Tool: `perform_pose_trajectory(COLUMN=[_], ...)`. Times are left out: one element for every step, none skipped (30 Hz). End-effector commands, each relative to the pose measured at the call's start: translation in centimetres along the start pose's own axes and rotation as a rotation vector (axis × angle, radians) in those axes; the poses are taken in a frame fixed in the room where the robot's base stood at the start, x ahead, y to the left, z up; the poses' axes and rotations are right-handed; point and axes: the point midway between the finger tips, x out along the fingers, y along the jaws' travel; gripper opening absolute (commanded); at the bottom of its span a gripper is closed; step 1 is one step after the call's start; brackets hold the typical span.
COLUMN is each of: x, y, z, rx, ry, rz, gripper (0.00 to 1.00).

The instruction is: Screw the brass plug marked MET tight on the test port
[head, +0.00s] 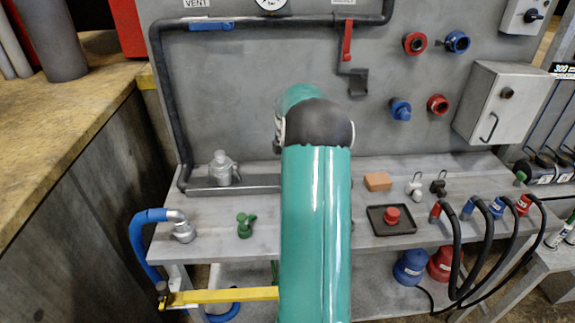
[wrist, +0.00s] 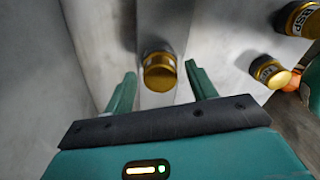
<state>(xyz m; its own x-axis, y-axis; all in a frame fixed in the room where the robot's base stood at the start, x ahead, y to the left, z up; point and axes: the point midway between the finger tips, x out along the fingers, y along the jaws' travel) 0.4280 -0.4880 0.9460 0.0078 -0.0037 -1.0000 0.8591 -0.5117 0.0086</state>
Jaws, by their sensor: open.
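In the wrist view my gripper (wrist: 161,76) is open, its two green fingers apart. A brass plug (wrist: 159,74) appears between the fingertips, with a gap on each side. It seems to sit on a grey surface under a dark part; I cannot read a marking on it. A second brass plug (wrist: 299,19) with a BSP label is at the upper right edge. A third brass piece (wrist: 270,73) with a partly readable label is right of my gripper. In the head view my arm hides the gripper and plugs. I cannot make out the test port.
The grey panel (head: 235,100) carries pipes, a red lever (head: 347,40) and red and blue knobs. On the bench stand a green valve (head: 245,225), an orange block (head: 378,181) and a black tray (head: 376,221) with a red piece. A yellow bar (head: 225,295) is at lower left.

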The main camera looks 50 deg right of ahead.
Motion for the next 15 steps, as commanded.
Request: perform_pose_trajectory(x=[0.0, 0.0, 0.0, 0.0, -0.01, -0.01, -0.01, -0.01, -0.01, -0.04, -0.05, -0.05, -0.05, -0.05, -0.05], y=[0.0, 0.0, 0.0, 0.0, 0.0, 0.0, 0.01, 0.01, 0.01, 0.02, 0.02, 0.03, 0.03, 0.03, 0.03], z=[-0.01, -0.01, 0.0, 0.0, 0.0, 0.0, 0.0, 0.0, 0.0, 0.0, 0.0, 0.0, 0.0, 0.0, -0.01], rx=[0.001, 0.001, 0.001, 0.002, 0.002, 0.002, 0.002, 0.002, 0.002, 0.003, 0.003, 0.003, 0.003, 0.004, 0.01], ry=[0.0, 0.0, 0.0, 0.0, 0.0, 0.0, 0.0, 0.0, 0.0, 0.0, 0.0, 0.0, 0.0, -0.001, -0.001], rz=[0.0, 0.0, 0.0, 0.0, 0.0, 0.0, 0.0, 0.0, 0.0, 0.001, 0.001, 0.001, 0.001, 0.001, 0.001], gripper=[0.56, 0.53, 0.45, 0.39, 0.33, 0.25, 0.19, 0.13, 0.11, 0.29, 0.23, 0.15, 0.09, 0.07, 0.07])
